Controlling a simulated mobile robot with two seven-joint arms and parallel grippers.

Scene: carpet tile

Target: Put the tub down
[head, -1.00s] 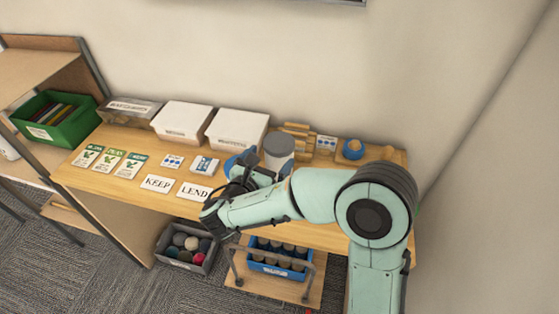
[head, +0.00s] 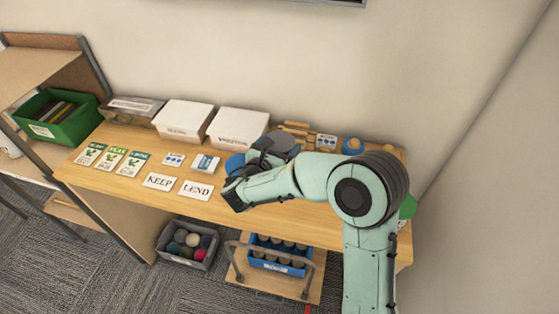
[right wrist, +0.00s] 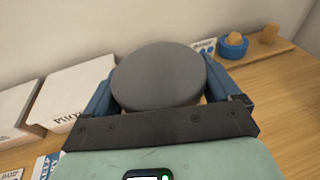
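The tub has a round grey lid (head: 284,144) and shows in the head view over the back half of the wooden table (head: 120,182), right of the white boxes. My right gripper (head: 262,154) reaches it from the front, and the arm hides most of the tub's body. In the right wrist view the tub's lid (right wrist: 158,76) sits between the two blue fingers, one on each side, and they are shut on it. The tub looks upright. Whether its base touches the table is hidden. My left gripper is not in view.
White lidded boxes (head: 184,117) stand left of the tub. A blue ring-shaped holder (right wrist: 232,46) with a wooden piece stands to its right. KEEP (head: 159,181) and LEND (head: 196,190) cards lie in front. Bare tabletop (right wrist: 285,100) shows at right in the wrist view.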

